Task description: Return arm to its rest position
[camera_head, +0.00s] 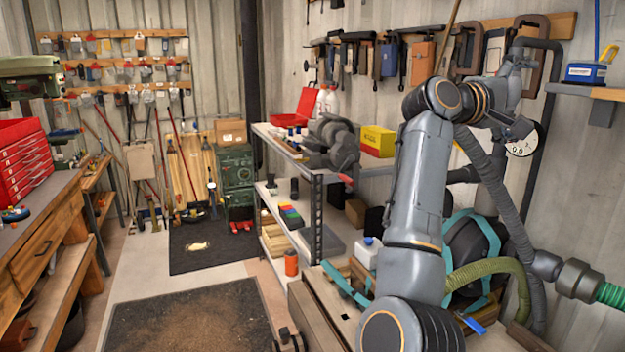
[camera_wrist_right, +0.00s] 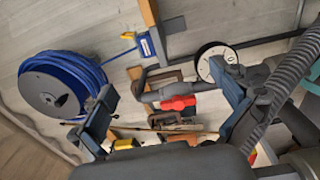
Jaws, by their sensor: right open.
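My right arm (camera_head: 415,190) rises from the bottom right of the head view. It is raised and bent at the elbow, with its forearm reaching towards the right wall. My right gripper (camera_head: 515,122) is at the far end of it, high in front of the wall. In the right wrist view the right gripper (camera_wrist_right: 164,86) has its two dark fingers wide apart, with nothing held between them. My left gripper cannot be made out in the head view.
A metal shelf (camera_head: 318,215) with a yellow box (camera_head: 378,141) stands left of my arm. Clamps (camera_head: 468,50) hang on the wall. The wrist view shows a blue hose reel (camera_wrist_right: 62,85) and a round gauge (camera_wrist_right: 215,62). Floor on the left is mostly clear.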

